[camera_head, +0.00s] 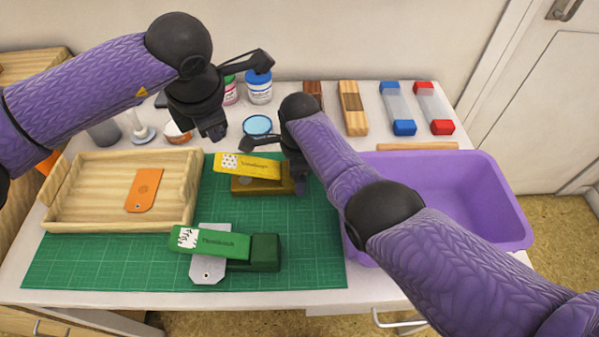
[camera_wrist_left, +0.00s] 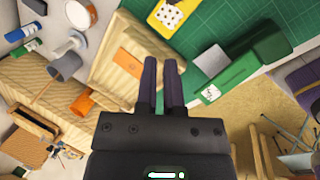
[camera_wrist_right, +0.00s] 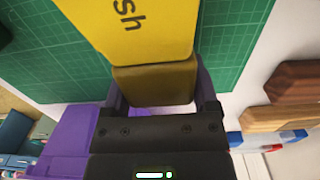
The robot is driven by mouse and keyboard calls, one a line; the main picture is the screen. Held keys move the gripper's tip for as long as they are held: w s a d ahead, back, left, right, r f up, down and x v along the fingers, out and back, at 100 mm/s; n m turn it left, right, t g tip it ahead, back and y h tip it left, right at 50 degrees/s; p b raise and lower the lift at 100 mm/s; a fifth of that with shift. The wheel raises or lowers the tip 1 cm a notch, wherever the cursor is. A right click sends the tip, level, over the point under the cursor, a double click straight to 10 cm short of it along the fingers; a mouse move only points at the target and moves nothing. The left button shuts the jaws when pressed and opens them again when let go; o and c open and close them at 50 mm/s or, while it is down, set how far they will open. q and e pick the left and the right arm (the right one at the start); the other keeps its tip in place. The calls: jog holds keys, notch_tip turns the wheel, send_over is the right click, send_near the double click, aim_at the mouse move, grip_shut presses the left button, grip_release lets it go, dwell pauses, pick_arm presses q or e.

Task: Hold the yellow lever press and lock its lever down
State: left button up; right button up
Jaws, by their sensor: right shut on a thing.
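The yellow lever press (camera_head: 262,184) stands at the back right of the green mat. Its bright yellow lever (camera_head: 247,166), with a white spotted patch at the left end, lies above the darker base with a gap at the left. My right gripper (camera_head: 294,170) is shut on the right end of the press. The right wrist view shows the dull yellow block (camera_wrist_right: 155,84) between its fingers (camera_wrist_right: 158,95). My left gripper (camera_head: 215,132) is shut and empty, above and left of the press. In the left wrist view its fingers (camera_wrist_left: 162,85) lie close together.
A green press (camera_head: 255,250) with a grey tag (camera_head: 207,270) is at the mat's front. A wooden tray (camera_head: 60,212) with an orange tag (camera_head: 144,190) is left; a purple bin (camera_head: 450,205) is right. Jars (camera_head: 258,88) stand behind. The mat's front left is free.

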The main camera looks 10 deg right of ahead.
aim_at(221, 165)
pick_arm(q)
jog(key=m, duration=0.4)
jog(key=shift+w, duration=0.2)
grip_shut()
jog(key=f+m, duration=0.2)
jog(key=m, duration=0.4)
jog(key=w+f+m, duration=0.1)
jog(key=f+m, duration=0.1)
jog(key=m, duration=0.5)
jog(key=w+f+m+t+h, duration=0.1)
jog(key=f+m, duration=0.1)
jog(key=m, duration=0.4)
jog(key=shift+a+f+m, duration=0.25)
jog(key=shift+a+m, duration=0.15)
jog(key=shift+f, duration=0.1)
jog(key=shift+f, duration=3.05)
jog(key=shift+r, duration=0.15)
